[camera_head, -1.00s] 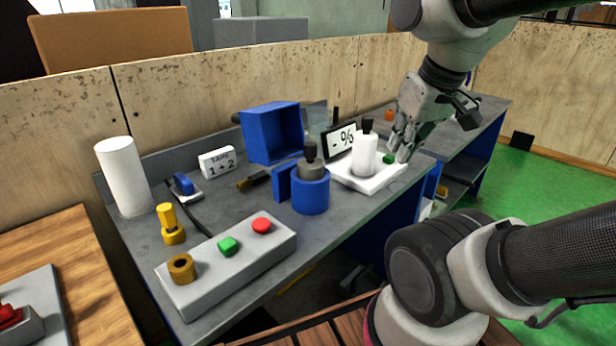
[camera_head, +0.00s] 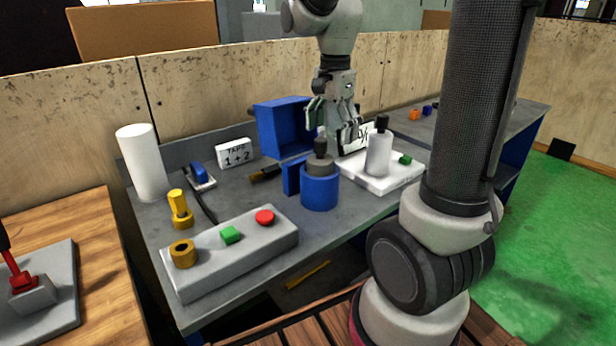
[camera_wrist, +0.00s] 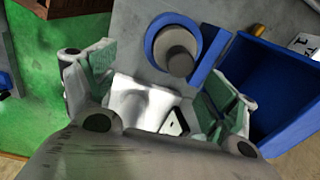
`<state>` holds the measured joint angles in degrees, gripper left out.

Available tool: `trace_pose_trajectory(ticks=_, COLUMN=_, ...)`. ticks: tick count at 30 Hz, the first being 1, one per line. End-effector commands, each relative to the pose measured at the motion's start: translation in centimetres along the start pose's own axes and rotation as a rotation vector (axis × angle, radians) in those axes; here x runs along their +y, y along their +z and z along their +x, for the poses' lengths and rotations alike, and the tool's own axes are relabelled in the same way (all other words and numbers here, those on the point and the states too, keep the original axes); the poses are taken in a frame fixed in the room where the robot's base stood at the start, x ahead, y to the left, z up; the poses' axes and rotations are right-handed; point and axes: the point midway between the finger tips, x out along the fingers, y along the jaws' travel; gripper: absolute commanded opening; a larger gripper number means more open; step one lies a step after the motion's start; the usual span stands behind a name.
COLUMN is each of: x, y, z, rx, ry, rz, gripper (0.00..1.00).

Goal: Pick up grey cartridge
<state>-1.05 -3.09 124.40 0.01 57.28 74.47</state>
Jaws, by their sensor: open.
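The grey cartridge (camera_head: 320,167), a short cylinder with a dark knob on top, stands upright in the round blue holder (camera_head: 319,194) on the grey bench. In the wrist view the grey cartridge (camera_wrist: 172,48) shows from above inside the blue ring of the holder (camera_wrist: 150,38). My gripper (camera_head: 335,130) hangs above the bench, pointing down, behind and above the cartridge. In the wrist view my gripper (camera_wrist: 158,88) has its two green-padded fingers wide apart with nothing held. The cartridge lies beyond the fingertips, toward the top of the picture.
A white bottle (camera_head: 378,155) stands on the white scale (camera_head: 400,172) right of the holder. An open blue bin (camera_head: 283,130) stands behind it. A button box (camera_head: 232,262) and a white cylinder (camera_head: 143,163) are at the left.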

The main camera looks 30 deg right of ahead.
Motion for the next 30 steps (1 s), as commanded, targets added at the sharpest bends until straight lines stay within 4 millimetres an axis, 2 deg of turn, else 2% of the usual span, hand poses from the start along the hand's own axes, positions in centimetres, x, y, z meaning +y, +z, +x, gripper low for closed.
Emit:
trace_pose_trajectory(ticks=4, x=-1.1, y=-0.2, z=1.4, rx=-0.006, ry=0.026, rz=0.092, gripper=0.86)
trace_pose_trajectory(ticks=19, x=-1.8, y=0.7, z=8.0, rx=-0.006, ry=0.027, rz=0.097, gripper=0.86)
trace_pose_trajectory(ticks=23, x=-1.8, y=0.7, z=8.8, rx=-0.005, ry=0.024, rz=0.097, gripper=0.86)
trace_pose_trajectory(ticks=29, x=-1.8, y=0.7, z=8.8, rx=-0.005, ry=0.024, rz=0.097, gripper=0.86)
trace_pose_trajectory(ticks=30, x=-1.8, y=0.7, z=8.8, rx=-0.005, ry=0.024, rz=0.097, gripper=0.79)
